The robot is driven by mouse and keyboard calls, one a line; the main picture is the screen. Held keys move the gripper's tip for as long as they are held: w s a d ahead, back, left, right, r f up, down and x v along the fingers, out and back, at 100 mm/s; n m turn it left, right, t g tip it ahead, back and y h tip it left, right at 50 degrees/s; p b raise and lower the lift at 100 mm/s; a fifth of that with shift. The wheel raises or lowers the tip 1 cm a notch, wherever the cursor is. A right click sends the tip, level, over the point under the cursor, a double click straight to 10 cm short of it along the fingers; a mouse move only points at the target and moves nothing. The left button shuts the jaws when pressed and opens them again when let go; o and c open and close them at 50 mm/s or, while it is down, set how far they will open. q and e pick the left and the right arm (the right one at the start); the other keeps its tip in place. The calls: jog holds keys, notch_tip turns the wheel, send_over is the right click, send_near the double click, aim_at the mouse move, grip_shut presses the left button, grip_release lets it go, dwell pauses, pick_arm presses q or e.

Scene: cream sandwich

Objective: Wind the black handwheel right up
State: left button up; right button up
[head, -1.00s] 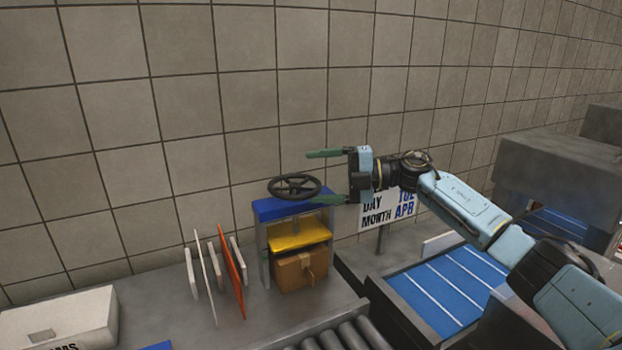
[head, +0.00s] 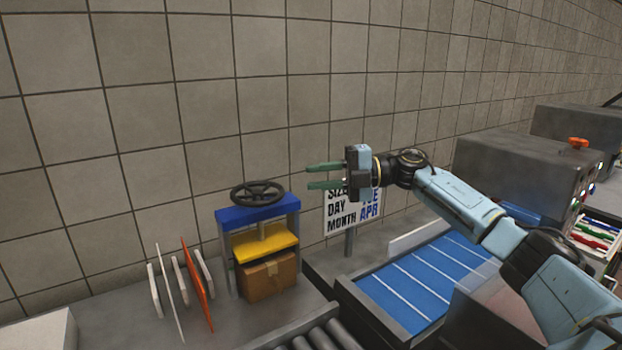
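The black handwheel (head: 257,193) lies flat on top of a small press with a blue top beam (head: 257,210) and grey posts. Under the beam is a yellow plate (head: 264,243), and a brown cardboard box (head: 268,279) sits below it. The plate looks close to or touching the box top; I cannot tell which. My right gripper (head: 308,177) is to the right of the handwheel, apart from it. Its two green fingers point left with a narrow gap between them, and nothing shows in the gap. My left gripper is out of view.
A sign with date words (head: 352,210) stands behind my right gripper. A blue conveyor (head: 422,285) runs at the right. Upright white and orange boards (head: 197,285) stand left of the press. Rollers (head: 322,336) lie in front. A tiled wall is behind.

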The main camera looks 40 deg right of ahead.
jog(key=shift+b+v, duration=0.3)
jog(key=shift+v, duration=0.95)
jog(key=shift+f, duration=0.15)
